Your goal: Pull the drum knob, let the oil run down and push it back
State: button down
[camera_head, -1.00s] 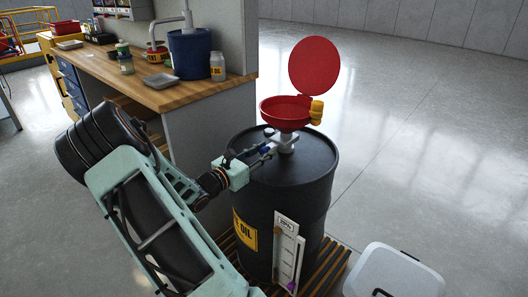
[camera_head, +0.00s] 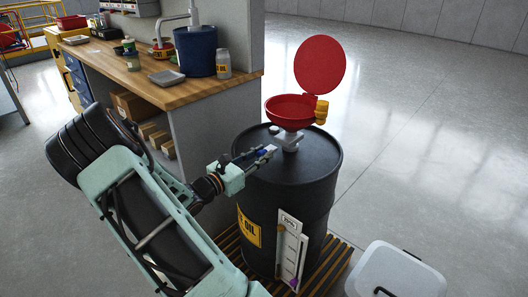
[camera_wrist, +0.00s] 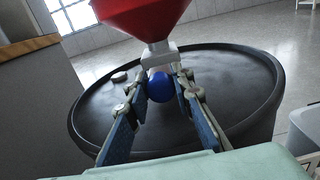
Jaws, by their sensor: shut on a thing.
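The black oil drum (camera_head: 290,195) stands upright on a slatted wooden pallet. A red funnel (camera_head: 290,108) with its round lid raised sits on a pale valve block (camera_head: 287,140) on top of the drum. The blue ball knob (camera_wrist: 159,88) shows in front of the pale block in the wrist view. My gripper (camera_head: 268,152) reaches over the drum's top from the left. Its fingers (camera_wrist: 160,82) are shut on the knob, one on each side. In the head view the fingers hide most of the knob. Any stem between knob and block is hard to make out.
A white gauge panel (camera_head: 290,225) is on the drum's front. A yellow cap or handle (camera_head: 321,111) is beside the funnel. A wooden workbench (camera_head: 160,85) is at the left, and a pale lidded bin (camera_head: 395,272) is at the lower right. Floor behind is clear.

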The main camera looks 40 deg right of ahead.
jog(key=c, duration=1.7)
grip_release()
jog(key=shift+a, duration=0.25)
jog(key=shift+o, duration=0.2)
jog(key=s+a, duration=0.1)
jog(key=a, duration=1.1)
jog(key=shift+r, duration=0.1)
